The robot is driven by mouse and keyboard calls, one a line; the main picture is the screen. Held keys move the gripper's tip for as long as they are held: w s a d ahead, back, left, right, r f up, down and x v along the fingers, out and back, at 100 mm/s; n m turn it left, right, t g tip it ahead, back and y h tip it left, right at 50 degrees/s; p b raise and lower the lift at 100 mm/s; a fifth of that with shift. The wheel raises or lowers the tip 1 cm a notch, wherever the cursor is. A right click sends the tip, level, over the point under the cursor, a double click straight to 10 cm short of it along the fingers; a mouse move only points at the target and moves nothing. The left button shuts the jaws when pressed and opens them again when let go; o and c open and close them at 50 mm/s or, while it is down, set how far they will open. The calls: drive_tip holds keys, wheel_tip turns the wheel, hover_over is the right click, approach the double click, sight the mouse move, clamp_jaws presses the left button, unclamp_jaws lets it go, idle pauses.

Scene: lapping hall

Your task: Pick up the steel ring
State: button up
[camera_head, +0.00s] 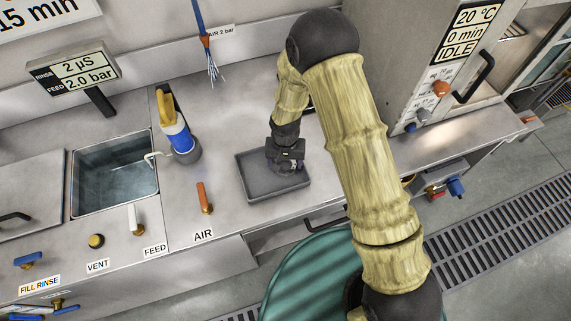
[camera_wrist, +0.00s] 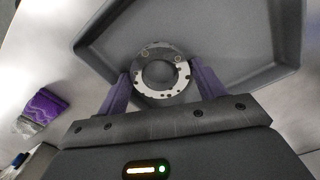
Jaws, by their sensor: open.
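The steel ring (camera_wrist: 150,91) lies flat in the grey tray (camera_wrist: 270,20), as the wrist view shows. It is a round metal ring with a large central hole and small holes around its face. My gripper (camera_wrist: 160,84) is open, with one purple finger on each side of the ring. The fingers are close to its edges; I cannot tell whether they touch it. In the head view my gripper (camera_head: 285,157) is low over the tray (camera_head: 247,187), and the ring is mostly hidden beneath it.
An orange-handled AIR valve (camera_head: 204,197) stands near the tray's left front. A purple object (camera_wrist: 42,110) lies outside the tray in the wrist view. A grey cabinet (camera_head: 400,60) stands at right.

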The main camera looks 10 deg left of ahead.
drive_tip(key=c, duration=0.9)
drive_tip(key=shift+o, duration=0.2)
wheel_tip(320, 180, up, 10)
drive_tip(key=b, duration=0.1)
drive_tip(key=shift+b, duration=0.3)
drive_tip(key=shift+r, duration=0.1)
